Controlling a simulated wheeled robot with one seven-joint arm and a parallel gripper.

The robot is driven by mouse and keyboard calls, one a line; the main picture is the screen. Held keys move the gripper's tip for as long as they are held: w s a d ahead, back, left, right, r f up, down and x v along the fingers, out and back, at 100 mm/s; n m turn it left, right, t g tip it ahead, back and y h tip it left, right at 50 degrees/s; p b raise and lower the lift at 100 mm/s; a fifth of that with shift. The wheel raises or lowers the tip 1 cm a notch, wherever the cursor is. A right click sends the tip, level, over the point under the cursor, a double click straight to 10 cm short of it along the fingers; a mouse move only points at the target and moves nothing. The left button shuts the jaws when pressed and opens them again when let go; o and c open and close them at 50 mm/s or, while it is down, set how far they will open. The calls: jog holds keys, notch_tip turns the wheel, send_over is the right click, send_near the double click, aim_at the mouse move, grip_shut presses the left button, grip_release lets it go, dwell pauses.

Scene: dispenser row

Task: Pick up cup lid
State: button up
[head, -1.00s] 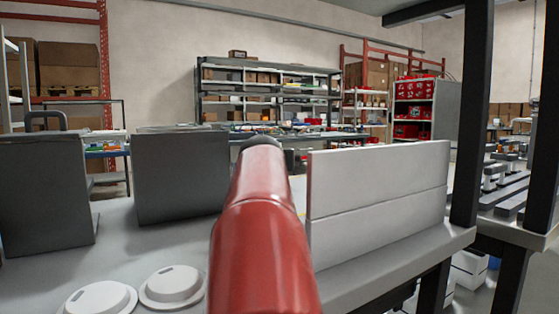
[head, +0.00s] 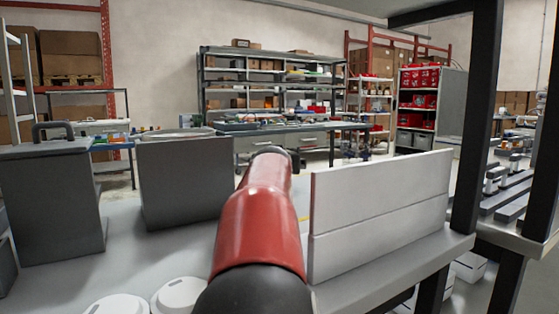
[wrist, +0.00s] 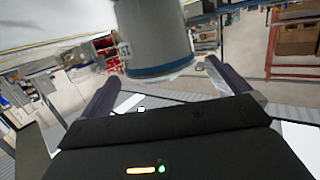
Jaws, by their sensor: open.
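Two white round cup lids lie on the grey counter at the lower left of the head view: a left one (head: 118,304) and a right one (head: 180,295). Both are cut off by the bottom edge. My red arm reaches forward to the right of them and hides my gripper in that view. In the wrist view my gripper (wrist: 164,70) shows two dark fingers spread apart. A grey cylinder with a dark blue rim (wrist: 155,40) shows beyond and between the fingers; I cannot tell what it is or whether it touches them. No lid is recognisable in the wrist view.
A grey box with a handle (head: 52,205) and a second grey box (head: 185,180) stand on the counter at left. A white panel (head: 380,210) stands right of my arm. A black post (head: 472,120) rises at the right. Bare counter (head: 125,250) lies between boxes and lids.

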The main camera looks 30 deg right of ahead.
jog(key=shift+w+d+f, duration=0.1)
jog(key=shift+w+d, duration=0.3)
jog(key=shift+c, duration=0.3)
jog(key=c, duration=1.1)
jog(key=shift+o, duration=0.2)
